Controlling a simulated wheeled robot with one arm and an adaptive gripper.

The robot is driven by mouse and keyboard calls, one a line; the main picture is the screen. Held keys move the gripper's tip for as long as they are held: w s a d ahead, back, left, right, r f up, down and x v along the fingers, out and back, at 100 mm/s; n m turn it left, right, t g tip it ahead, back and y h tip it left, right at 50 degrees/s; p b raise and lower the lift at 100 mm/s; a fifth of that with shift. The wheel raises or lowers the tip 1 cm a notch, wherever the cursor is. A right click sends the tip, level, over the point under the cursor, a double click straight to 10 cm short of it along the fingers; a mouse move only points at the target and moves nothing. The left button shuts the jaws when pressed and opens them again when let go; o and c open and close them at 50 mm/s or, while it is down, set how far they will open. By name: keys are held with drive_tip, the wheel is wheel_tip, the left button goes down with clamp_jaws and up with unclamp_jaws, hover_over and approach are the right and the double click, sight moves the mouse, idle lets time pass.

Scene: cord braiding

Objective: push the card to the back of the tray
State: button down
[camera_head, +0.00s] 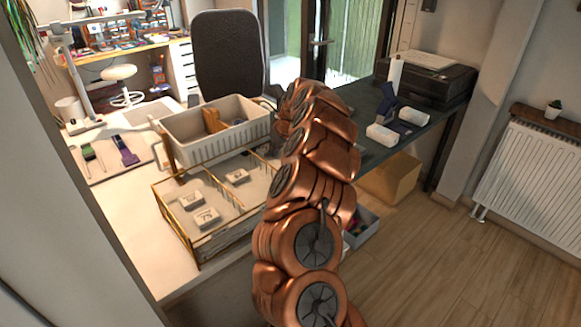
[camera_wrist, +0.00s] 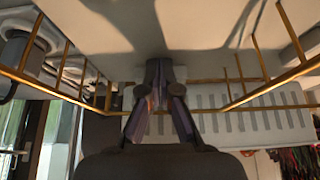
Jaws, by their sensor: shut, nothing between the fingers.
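The tray (camera_head: 200,258) looks like a shallow stacked tray with a brass wire rail, on the pale worktop. Small white labelled pieces lie in it: one at the left (camera_head: 191,200), one at the front (camera_head: 207,218) and one farther back (camera_head: 237,176). I cannot tell which, if any, is the card. My gripper (camera_wrist: 158,68) shows in the wrist view, its dark fingers shut together and empty, close to a pale flat surface. I cannot tell whether they touch it. In the head view my copper arm hides the gripper and the tray's right side.
A white slatted bin (camera_head: 225,146) stands just behind the tray, and its slatted wall also shows in the wrist view (camera_wrist: 268,121). Brass rails (camera_wrist: 265,90) run close to both sides of the fingers. A black printer (camera_head: 428,82) sits on the dark bench at right.

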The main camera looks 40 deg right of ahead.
drive_tip(key=shift+b+v, duration=0.3)
drive_tip(key=shift+v, duration=2.6)
